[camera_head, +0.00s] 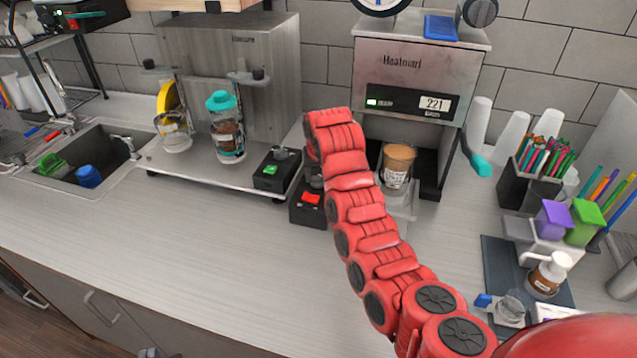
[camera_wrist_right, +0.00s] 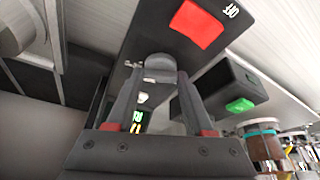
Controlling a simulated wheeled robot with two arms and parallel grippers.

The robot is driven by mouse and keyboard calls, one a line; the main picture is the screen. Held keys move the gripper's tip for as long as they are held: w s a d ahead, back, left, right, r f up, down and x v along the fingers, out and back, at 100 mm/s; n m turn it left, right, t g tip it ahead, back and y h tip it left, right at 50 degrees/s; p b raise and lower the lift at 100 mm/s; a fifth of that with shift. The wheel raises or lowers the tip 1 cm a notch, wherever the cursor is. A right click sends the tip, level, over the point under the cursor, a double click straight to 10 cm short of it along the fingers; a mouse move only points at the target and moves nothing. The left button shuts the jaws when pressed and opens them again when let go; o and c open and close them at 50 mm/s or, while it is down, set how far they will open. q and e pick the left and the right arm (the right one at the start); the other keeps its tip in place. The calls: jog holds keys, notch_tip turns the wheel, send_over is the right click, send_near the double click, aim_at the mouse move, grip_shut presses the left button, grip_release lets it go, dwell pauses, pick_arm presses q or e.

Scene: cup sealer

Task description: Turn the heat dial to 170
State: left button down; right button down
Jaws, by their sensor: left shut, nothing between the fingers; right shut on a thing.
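A black control box (camera_head: 306,213) with a red switch stands on the counter left of the sealer, partly behind my red right arm. In the right wrist view the same box (camera_wrist_right: 150,35) fills the top, its red switch marked OFF. A round grey dial (camera_wrist_right: 160,66) sits on it, between the fingertips of my right gripper (camera_wrist_right: 160,88), which is shut on it. Small green and yellow lit characters (camera_wrist_right: 137,119) show between the fingers, too small to read surely. In the head view my arm hides the right fingers. My left gripper is not seen.
The sealer (camera_head: 405,80) displays 221 and holds a brown-topped cup (camera_head: 396,168). A second black box (camera_head: 277,169) with a green switch and knob stands close by on the left. The front left counter is clear. Cups, pens and bottles crowd the right.

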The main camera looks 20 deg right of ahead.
jog(key=shift+m+b, duration=0.35)
jog(key=shift+m, duration=0.05)
jog(key=shift+r, duration=0.1)
jog(key=shift+c, duration=1.4)
grip_release()
jog(key=shift+r, duration=0.3)
jog(key=p+v, duration=0.1)
jog(key=v, duration=1.5)
jog(key=shift+a+r+p, duration=0.3)
jog(key=shift+p, duration=0.1)
